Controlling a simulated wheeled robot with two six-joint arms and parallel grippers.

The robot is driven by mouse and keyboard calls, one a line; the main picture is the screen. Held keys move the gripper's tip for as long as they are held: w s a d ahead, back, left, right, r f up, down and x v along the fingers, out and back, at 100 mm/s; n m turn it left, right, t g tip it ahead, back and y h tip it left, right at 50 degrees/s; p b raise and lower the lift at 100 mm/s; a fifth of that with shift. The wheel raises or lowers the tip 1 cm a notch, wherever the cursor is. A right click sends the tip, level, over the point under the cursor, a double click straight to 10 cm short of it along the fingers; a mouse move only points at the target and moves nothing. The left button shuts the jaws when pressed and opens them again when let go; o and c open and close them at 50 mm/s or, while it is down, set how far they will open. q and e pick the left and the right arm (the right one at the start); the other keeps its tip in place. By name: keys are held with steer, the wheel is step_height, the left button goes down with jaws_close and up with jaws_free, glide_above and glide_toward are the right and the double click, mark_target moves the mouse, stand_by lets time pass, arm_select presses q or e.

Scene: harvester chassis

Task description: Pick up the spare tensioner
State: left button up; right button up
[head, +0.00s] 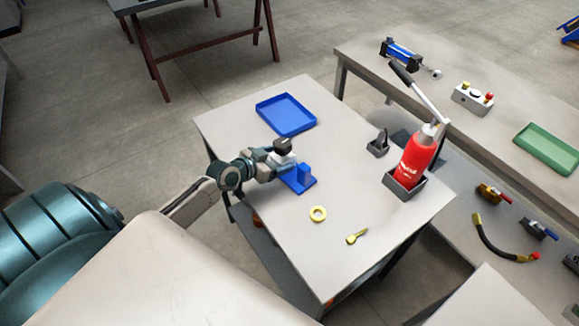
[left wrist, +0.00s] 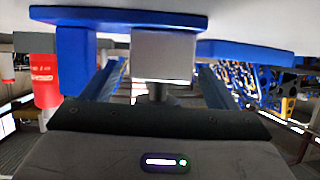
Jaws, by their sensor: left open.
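In the left wrist view the grey block (left wrist: 162,53) is between the two spread fingers, with visible gaps on both sides. The blue stand also shows there (left wrist: 76,55), left of the block. The gripper is open, and part of the block is hidden behind it in the head view. My right gripper is not in view.
A blue tray (head: 286,112) lies behind the gripper. A red bottle-shaped unit with a lever (head: 415,160) stands in a grey holder at right. A yellow ring (head: 318,214) and a small yellow part (head: 356,237) lie in front. The table's middle is clear.

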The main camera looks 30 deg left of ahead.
arm_select(q)
steer(key=shift+x, duration=1.5)
jaws_close()
steer(key=shift+r, duration=0.15)
